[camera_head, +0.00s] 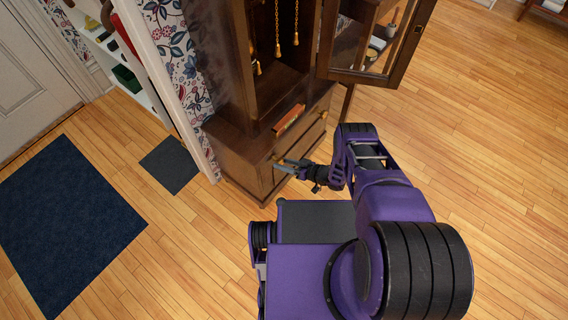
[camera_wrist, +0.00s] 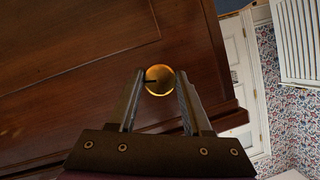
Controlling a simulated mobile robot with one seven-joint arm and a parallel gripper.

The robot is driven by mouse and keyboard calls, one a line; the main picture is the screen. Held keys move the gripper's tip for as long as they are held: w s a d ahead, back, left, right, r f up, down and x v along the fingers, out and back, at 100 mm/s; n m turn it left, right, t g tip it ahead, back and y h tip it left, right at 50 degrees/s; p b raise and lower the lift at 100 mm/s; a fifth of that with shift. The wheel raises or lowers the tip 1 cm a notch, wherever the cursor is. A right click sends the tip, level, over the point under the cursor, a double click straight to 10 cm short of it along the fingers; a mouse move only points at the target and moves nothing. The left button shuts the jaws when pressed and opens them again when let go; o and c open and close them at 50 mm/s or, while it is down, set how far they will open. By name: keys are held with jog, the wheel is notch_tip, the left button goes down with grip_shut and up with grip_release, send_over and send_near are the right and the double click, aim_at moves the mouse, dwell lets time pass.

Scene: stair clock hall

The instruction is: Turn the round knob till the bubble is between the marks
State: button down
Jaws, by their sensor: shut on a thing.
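The round brass knob (camera_wrist: 159,76) sits on the dark wooden front of the clock case in the wrist view, with a short dark line on its face. My gripper (camera_wrist: 161,84) has one finger on each side of the knob and is shut on it. In the head view my gripper (camera_head: 281,166) reaches the lower front of the tall clock case (camera_head: 237,165), and the knob is too small to make out. A reddish-brown bar (camera_head: 289,121) lies on the ledge above. The bubble and its marks cannot be made out.
The glazed clock door (camera_head: 372,78) stands open to the right, above my arm. Chains with brass weights (camera_head: 278,50) hang inside the case. A blue rug (camera_head: 67,215) and a small grey mat (camera_head: 169,165) lie at left.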

jog(key=shift+s, duration=0.1)
dwell(0.4)
jog(key=shift+c, duration=1.8)
grip_release()
jog(key=shift+d+r, duration=0.1)
